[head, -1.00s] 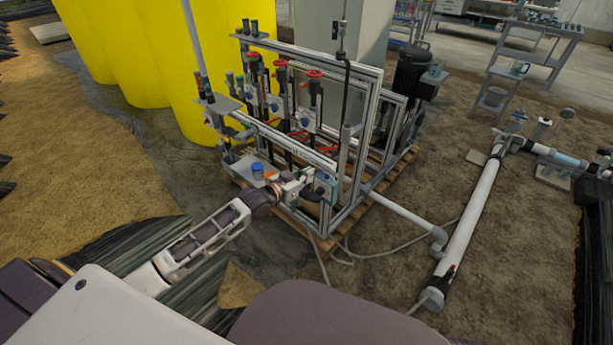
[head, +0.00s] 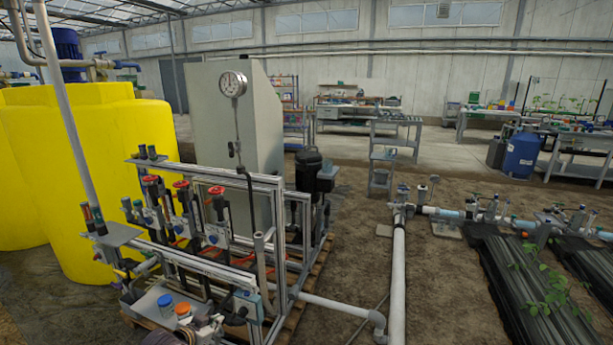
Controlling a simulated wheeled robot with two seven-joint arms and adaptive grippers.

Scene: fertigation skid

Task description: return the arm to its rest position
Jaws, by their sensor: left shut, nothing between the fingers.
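My left gripper (head: 212,326) shows small at the bottom edge, at the front of the skid. It is shut with nothing in it, and most of my left arm is out of the frame below. The fertigation skid (head: 225,268) is an aluminium frame with several dosing lines and red-handled valves (head: 181,185). A bottle with a blue cap (head: 165,301) and one with an orange cap (head: 183,311) stand just left of the gripper on a small grey shelf. Whether the gripper touches the skid cannot be told. My right gripper is out of view.
Yellow tanks (head: 100,180) stand behind the skid at the left. A grey cabinet (head: 230,130) and a pressure gauge (head: 232,84) rise behind it. A white pipe (head: 398,275) runs along the ground at the right. Bare soil (head: 450,300) lies beyond it.

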